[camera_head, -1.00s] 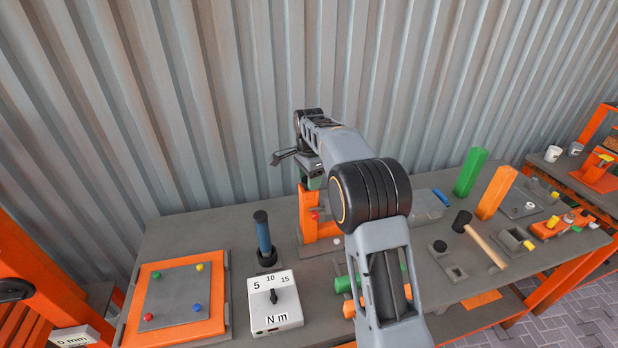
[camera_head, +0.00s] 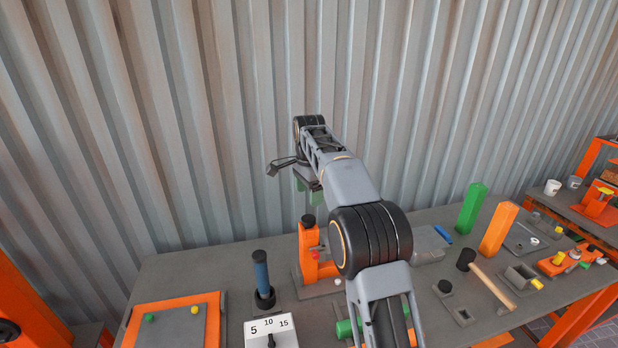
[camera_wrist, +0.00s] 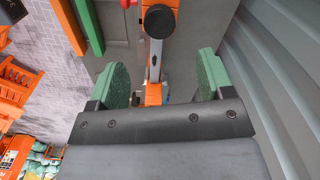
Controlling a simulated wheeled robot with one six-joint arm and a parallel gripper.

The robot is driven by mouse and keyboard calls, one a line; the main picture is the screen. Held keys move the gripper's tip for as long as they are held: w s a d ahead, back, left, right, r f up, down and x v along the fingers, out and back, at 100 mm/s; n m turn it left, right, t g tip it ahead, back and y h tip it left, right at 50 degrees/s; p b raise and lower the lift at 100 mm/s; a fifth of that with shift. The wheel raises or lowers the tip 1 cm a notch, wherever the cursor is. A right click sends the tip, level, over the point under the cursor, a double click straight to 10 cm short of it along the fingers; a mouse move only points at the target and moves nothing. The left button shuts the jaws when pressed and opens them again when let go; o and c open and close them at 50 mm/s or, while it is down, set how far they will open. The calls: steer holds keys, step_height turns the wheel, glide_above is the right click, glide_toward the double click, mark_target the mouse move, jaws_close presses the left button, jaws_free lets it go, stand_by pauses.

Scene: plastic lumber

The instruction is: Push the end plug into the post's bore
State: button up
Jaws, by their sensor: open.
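An orange post (camera_head: 309,243) stands upright in a fixture at the middle back of the bench. A black round end plug (camera_head: 308,221) sits at its top. I cannot tell how deep it is in the bore. In the wrist view the black plug (camera_wrist: 159,20) shows from above, over the orange post (camera_wrist: 154,92), near the upper edge. My gripper (camera_head: 309,192) is above the post and apart from the plug. In the wrist view its green-padded jaws (camera_wrist: 163,78) are wide open with nothing between them.
A blue-handled tool (camera_head: 262,272) stands upright left of the post. A torque box (camera_head: 271,331) and an orange-framed board (camera_head: 172,320) lie front left. A mallet (camera_head: 487,278), a green post (camera_head: 471,208) and an orange post (camera_head: 497,230) are to the right. A corrugated wall stands behind.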

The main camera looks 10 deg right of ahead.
steer(key=shift+r+p, duration=0.45)
steer(key=shift+r, duration=2.1)
